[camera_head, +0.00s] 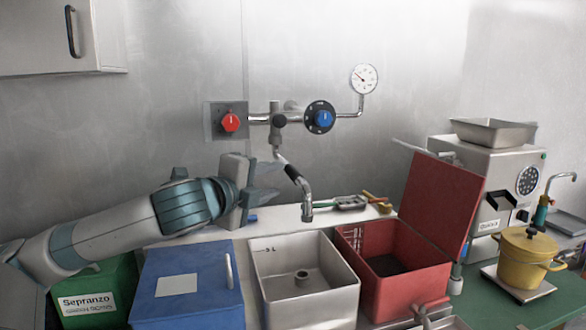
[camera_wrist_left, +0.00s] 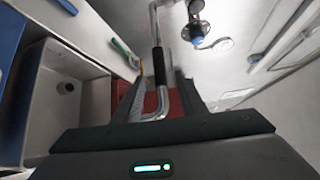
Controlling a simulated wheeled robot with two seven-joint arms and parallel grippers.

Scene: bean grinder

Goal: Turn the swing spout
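The swing spout (camera_head: 305,190) is a bent chrome pipe with a black sleeve. It hangs from the wall tap between a red knob (camera_head: 230,122) and a blue knob (camera_head: 323,118), its outlet over the back right of the white sink (camera_head: 303,297). My left gripper (camera_head: 279,181) is just left of the spout, fingers pointing right, open and empty. In the left wrist view the black sleeve (camera_wrist_left: 159,67) and bent end lie between the open fingers (camera_wrist_left: 160,82) in the picture; contact cannot be told. My right gripper is not in view.
A blue-lidded box (camera_head: 187,300) stands below my left arm. A red box (camera_head: 425,262) with a raised lid is right of the sink. A yellow pot (camera_head: 526,265) and a grinder machine (camera_head: 497,190) are far right. Small tools (camera_head: 350,202) lie behind the sink.

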